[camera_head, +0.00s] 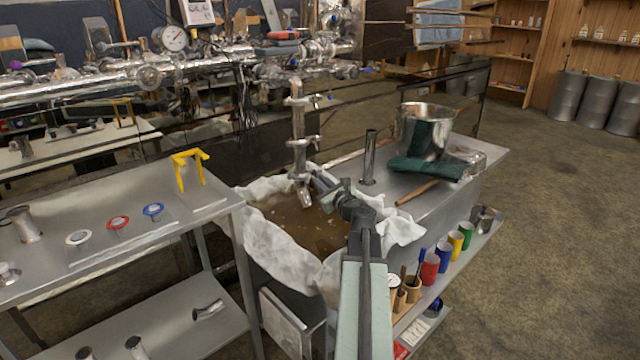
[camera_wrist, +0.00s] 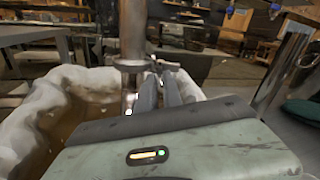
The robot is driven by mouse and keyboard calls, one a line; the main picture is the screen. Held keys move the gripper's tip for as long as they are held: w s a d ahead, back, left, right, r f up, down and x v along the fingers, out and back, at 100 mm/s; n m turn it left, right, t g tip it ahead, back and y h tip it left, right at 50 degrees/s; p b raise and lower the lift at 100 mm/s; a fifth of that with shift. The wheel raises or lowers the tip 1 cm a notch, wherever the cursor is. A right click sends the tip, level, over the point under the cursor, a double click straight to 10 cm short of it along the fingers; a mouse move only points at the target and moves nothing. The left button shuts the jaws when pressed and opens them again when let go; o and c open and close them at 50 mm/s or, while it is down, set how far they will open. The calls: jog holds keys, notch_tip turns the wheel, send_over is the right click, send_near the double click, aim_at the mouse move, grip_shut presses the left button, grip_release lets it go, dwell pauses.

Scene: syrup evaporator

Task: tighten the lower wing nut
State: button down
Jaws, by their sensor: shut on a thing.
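A vertical steel pipe (camera_head: 298,120) hangs from the overhead piping above a cloth-lined basin. It carries clamps at different heights. In the wrist view the pipe (camera_wrist: 133,30) has a clamp (camera_wrist: 132,64) around it, with small metal hardware at its right side. My gripper (camera_head: 318,178) reaches up to the lower part of the pipe. In the wrist view my gripper (camera_wrist: 158,74) has its two dark fingers close together at the clamp's right side, shut on the lower wing nut. The fingertips mostly hide the nut, and its angle cannot be made out.
The basin of brown liquid (camera_head: 312,232), lined with white cloth (camera_head: 270,245), lies under the pipe. A steel pot (camera_head: 424,130) and green cloth (camera_head: 430,168) sit at right. A table (camera_head: 135,212) with a yellow stand (camera_head: 188,160) is at left. Coloured cups line the right shelf.

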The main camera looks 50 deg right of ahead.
jog(key=shift+a+m, duration=0.15)
jog(key=shift+m, duration=1.15)
jog(key=c, duration=1.5)
grip_release()
jog(key=v, duration=0.7)
jog(key=shift+s+a, duration=0.15)
jog(key=shift+s, duration=0.15)
